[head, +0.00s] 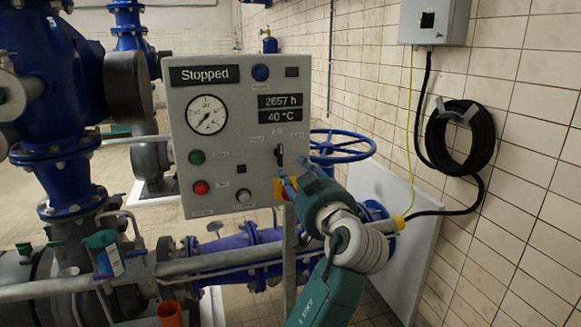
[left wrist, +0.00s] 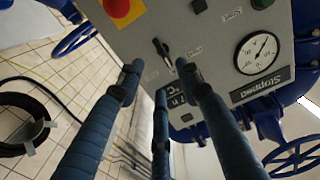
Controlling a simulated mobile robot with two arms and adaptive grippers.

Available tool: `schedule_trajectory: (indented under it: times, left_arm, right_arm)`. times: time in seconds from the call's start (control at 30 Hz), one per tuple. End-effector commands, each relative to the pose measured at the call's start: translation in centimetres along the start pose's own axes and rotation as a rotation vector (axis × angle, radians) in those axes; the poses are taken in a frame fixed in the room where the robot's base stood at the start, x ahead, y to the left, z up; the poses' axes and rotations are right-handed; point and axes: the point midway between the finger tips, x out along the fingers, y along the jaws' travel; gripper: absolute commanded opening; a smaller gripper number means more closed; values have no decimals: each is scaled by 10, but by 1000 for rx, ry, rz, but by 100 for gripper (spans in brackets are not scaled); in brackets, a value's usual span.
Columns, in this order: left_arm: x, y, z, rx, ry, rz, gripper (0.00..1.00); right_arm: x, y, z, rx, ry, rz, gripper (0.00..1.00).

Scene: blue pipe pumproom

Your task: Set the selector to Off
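The selector (head: 279,155) is a small black knob with a lever on the right side of the grey control panel (head: 240,135). Its lever looks roughly upright in the head view; the small labels around it are too small to read. In the left wrist view the selector (left wrist: 161,48) shows upside down, between and beyond the fingertips. My left gripper (head: 285,182) is just below the selector, in front of the panel's lower right. Its fingers (left wrist: 158,72) are spread, with nothing between them, and apart from the lever. My right gripper is not in view.
A red-and-yellow stop button (head: 283,190) is partly hidden behind my left gripper; it is clear in the left wrist view (left wrist: 122,8). Green (head: 196,157) and red (head: 200,188) buttons sit left on the panel. A blue handwheel (head: 343,146) stands right behind the panel.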

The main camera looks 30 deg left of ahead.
Motion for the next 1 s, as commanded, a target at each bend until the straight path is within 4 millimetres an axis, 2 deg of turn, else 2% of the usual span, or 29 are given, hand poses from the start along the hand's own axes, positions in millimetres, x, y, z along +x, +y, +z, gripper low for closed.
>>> schedule_trajectory:
  times: [0.1,0.23,0.77,0.87,0.97,1.0]
  left_arm:
    - [-16,1,0,-1,-1,2,35]
    - [-23,0,0,0,-1,0,35]
    - [-24,1,1,2,-1,1,35]
    - [-21,9,13,34,-12,19,35]
    - [-15,30,49,123,-45,71,35]
    - [-12,42,71,172,-66,102,35]
  right_arm:
    - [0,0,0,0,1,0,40]
    - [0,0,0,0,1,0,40]
    - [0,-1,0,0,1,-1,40]
    - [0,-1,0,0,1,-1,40]
    - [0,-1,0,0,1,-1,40]
    - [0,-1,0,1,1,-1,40]
